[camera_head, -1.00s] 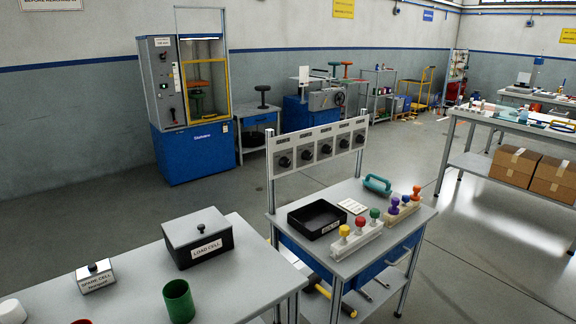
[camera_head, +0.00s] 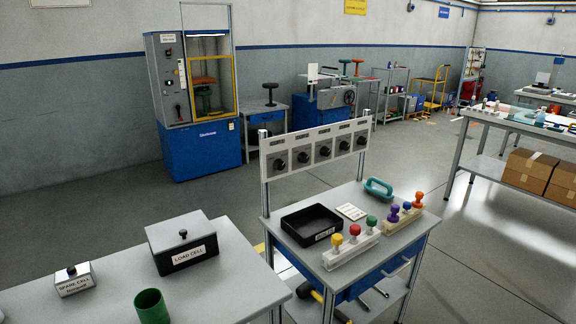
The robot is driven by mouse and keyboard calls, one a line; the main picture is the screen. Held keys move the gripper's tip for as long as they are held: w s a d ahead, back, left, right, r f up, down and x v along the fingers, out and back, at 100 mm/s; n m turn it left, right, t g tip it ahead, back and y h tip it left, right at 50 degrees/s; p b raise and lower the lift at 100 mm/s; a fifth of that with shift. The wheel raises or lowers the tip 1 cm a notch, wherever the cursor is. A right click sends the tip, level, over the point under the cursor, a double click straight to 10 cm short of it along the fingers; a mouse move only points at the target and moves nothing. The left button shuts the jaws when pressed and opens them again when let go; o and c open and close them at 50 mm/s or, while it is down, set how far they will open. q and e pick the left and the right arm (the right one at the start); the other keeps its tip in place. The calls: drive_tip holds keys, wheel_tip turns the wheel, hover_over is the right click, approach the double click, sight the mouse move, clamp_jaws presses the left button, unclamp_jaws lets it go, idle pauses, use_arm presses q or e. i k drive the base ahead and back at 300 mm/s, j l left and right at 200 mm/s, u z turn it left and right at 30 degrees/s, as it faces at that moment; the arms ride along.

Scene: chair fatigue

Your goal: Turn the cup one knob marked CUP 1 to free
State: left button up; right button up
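A grey panel (camera_head: 263,148) stands on posts at the back of the small blue-and-grey table. It carries a row of several dark round knobs. The leftmost knob (camera_head: 279,165) is at the panel's left end, with others such as the middle knob (camera_head: 325,149) and the rightmost knob (camera_head: 362,140) further right. The labels above the knobs are too small to read, so I cannot tell which is CUP 1 or how its pointer is set. Neither of my grippers is in view.
The small table holds a black tray (camera_head: 291,238), a teal handle (camera_head: 379,188) and several coloured stamps in racks. A bench at front left holds the LOAD CELL box (camera_head: 184,252), a SPARE CELL box (camera_head: 75,283) and a green cup (camera_head: 151,307). Open floor lies behind and right of the small table.

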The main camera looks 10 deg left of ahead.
sight(278, 164)
drive_tip(key=i+l+u, duration=0.1)
drive_tip(key=l, duration=0.25)
drive_tip(key=i+l, duration=0.25)
drive_tip(key=i+l+u, duration=0.15)
drive_tip(key=l, duration=0.3)
drive_tip(key=i+l+u, duration=0.1)
drive_tip(key=l, duration=0.3)
drive_tip(key=i+l, duration=0.2)
drive_tip(key=l, duration=0.2)
drive_tip(key=i+l+u, duration=0.15)
drive_tip(key=l, duration=0.2)
drive_tip(key=i+l+u, duration=0.1)
drive_tip(key=l, duration=0.3)
drive_tip(key=i+l, duration=0.1)
drive_tip(key=l, duration=0.3)
drive_tip(key=i+u, duration=0.05)
